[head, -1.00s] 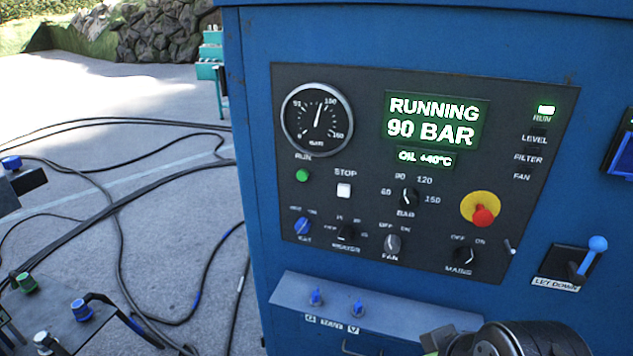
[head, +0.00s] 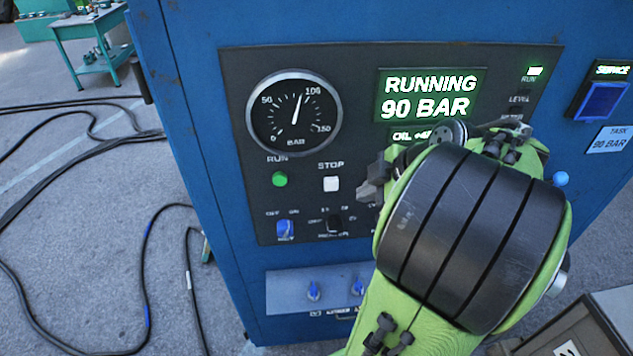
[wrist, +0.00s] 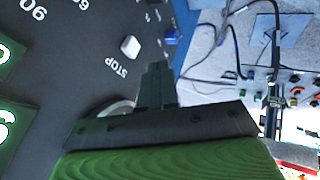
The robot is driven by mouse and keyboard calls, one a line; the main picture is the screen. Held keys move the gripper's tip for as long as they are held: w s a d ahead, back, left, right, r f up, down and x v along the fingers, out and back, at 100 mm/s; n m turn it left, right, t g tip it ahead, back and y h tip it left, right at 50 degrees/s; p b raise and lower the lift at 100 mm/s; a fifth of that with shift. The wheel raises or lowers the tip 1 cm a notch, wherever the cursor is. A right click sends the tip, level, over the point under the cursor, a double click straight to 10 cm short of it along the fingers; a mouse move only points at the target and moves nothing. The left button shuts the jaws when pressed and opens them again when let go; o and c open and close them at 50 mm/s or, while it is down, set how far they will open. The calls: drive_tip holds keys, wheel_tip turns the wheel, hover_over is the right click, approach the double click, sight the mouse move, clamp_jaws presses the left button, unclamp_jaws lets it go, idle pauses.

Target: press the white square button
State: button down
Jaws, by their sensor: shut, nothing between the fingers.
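The white square button (head: 331,184) is on the dark control panel, under the label STOP and right of the round green RUN button (head: 280,179). It also shows in the wrist view (wrist: 130,46), beyond my fingertips and a little to their left. My gripper (head: 366,188) is shut and empty, a short way right of the white button in the head view. In the wrist view its closed fingers (wrist: 157,72) point toward the panel. No contact with the button shows.
The display (head: 430,95) reads RUNNING 90 BAR. A pressure gauge (head: 295,112) is above the green button. A blue knob (head: 285,229) and a black knob (head: 333,222) sit below. Black cables (head: 60,190) lie on the floor at left.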

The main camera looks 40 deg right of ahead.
sight(331, 184)
drive_tip(key=w+d+f, duration=0.2)
drive_tip(key=w+f, duration=0.6)
drive_tip(key=w, duration=0.1)
idle(0.4)
